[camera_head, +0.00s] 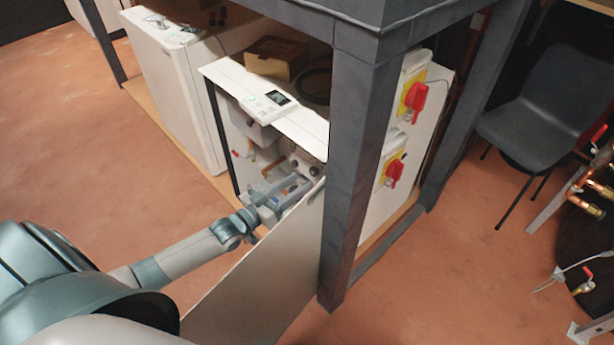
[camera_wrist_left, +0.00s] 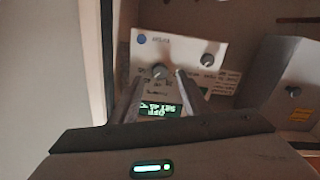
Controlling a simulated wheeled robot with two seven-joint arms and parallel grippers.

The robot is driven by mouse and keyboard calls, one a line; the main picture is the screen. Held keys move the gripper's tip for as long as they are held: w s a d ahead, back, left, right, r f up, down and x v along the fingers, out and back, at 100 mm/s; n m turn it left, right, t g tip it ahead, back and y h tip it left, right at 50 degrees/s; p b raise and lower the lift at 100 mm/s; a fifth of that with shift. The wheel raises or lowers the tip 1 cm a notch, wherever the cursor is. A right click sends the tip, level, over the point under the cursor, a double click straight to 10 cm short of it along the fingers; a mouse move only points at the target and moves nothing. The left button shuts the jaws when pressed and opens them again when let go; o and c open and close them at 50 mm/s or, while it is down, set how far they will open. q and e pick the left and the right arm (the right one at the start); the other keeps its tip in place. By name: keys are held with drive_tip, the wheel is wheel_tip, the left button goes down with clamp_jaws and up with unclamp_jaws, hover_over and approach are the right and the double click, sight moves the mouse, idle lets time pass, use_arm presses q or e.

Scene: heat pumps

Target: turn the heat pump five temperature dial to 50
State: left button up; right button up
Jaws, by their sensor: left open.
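The open heat pump (camera_head: 290,122) stands left of the dark post in the head view, its inner parts exposed. In the left wrist view a white control panel (camera_wrist_left: 183,50) carries two grey round dials, a left dial (camera_wrist_left: 159,71) and a right dial (camera_wrist_left: 207,60). A small lit display (camera_wrist_left: 160,111) shows upside-down text that seems to read OFF and SET; its number is unclear. My left gripper (camera_wrist_left: 158,76) is open, its fingertips either side of the left dial; I cannot tell whether they touch it. In the head view this gripper (camera_head: 292,190) reaches inside the casing.
The casing's front panel (camera_head: 265,270) stands swung out beside my left arm. A thick dark post (camera_head: 352,170) rises just right of it. Red-handled yellow switches (camera_head: 415,97) sit beyond the post. A grey box with a knob (camera_wrist_left: 285,85) is right of the control panel.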

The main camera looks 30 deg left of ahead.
sight(312, 173)
use_arm(q)
drive_tip(key=x, duration=0.4)
drive_tip(key=shift+w+d, duration=0.15)
drive_tip(key=shift+w, duration=0.05)
drive_tip(key=c, duration=1.1)
drive_tip(key=shift+o, duration=0.2)
